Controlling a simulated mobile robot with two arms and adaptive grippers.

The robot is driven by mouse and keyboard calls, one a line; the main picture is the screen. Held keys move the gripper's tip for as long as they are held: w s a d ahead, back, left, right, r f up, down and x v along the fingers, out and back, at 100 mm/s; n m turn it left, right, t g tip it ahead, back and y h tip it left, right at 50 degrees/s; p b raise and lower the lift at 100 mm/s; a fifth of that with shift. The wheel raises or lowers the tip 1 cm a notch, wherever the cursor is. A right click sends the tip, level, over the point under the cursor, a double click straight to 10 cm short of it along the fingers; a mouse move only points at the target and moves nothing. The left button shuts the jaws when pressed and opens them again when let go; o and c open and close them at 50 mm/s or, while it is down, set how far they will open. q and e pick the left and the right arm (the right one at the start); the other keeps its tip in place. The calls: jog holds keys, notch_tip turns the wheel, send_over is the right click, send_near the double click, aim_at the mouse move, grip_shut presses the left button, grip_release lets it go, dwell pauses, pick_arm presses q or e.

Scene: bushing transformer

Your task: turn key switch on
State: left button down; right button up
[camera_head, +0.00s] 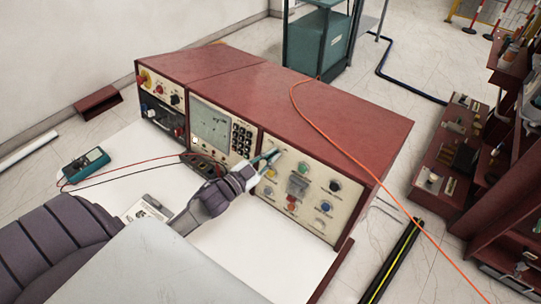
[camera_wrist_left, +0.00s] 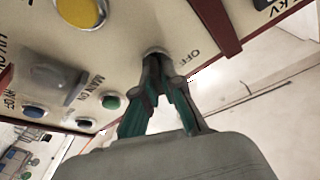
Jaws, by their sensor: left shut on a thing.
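The key switch (camera_wrist_left: 155,50) is a small round metal piece on the cream front panel (camera_head: 327,222) of the red console. Most of it is hidden behind my fingertips in both views. My left gripper (camera_head: 266,159) reaches the upper left part of this panel. In the left wrist view its teal fingers (camera_wrist_left: 158,66) are closed together on the key switch. The letters "OFF" show just right of the fingertips. The key's angle cannot be told. My right gripper is in neither view.
A yellow button (camera_wrist_left: 80,12), a green button (camera_wrist_left: 111,101) and other knobs sit close by on the panel. An orange cable (camera_head: 345,152) crosses the red console top (camera_head: 245,85). A teal multimeter (camera_head: 84,166) with leads lies on the white table at left.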

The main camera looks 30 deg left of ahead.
pick_arm(q)
jog(key=shift+m+g+h, duration=0.5)
jog(key=shift+m, duration=1.5)
jog(key=c, duration=1.3)
grip_release()
jog(key=shift+d, duration=0.1)
jog(key=v, duration=1.2)
jog(key=shift+f, duration=0.1)
